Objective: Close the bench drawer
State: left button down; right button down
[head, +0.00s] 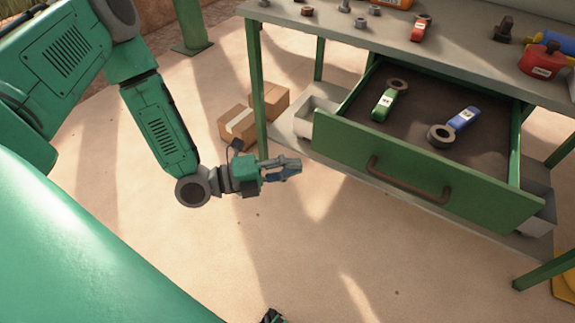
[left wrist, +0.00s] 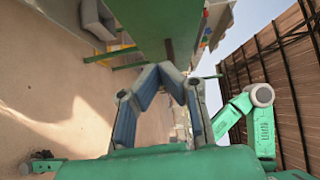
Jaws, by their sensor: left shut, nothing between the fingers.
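The bench drawer (head: 345,149) is pulled out from under the grey bench top, with a green front and a brown bar handle (head: 405,183). Inside lie a green-labelled item (head: 384,105) and a blue one (head: 464,119), each beside a grey ring. My left gripper (head: 298,168) is shut and empty, left of the drawer front and apart from it. In the left wrist view, the fingers (left wrist: 162,68) point toward the green drawer front (left wrist: 143,22) and its handle. A small dark piece at the bottom of the head view may be my right gripper; its jaws cannot be made out.
The bench top (head: 455,47) holds bolts, nuts, a red can (head: 541,60) and other small items. Cardboard boxes (head: 238,122) stand by the left bench leg (head: 256,85). Grey bins sit on the lower shelf. The floor before the drawer is clear.

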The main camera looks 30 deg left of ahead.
aim_at(345, 149)
pick_arm(q)
jog(key=x, duration=0.3)
jog(key=b+x, duration=0.1)
jog(key=x, duration=0.2)
jog(key=w+a+x, duration=0.1)
jog(key=x, duration=0.2)
jog(key=shift+w, duration=0.1)
jog(key=shift+w+a, duration=0.3)
jog(key=shift+w, duration=0.2)
jog(key=shift+d, duration=0.2)
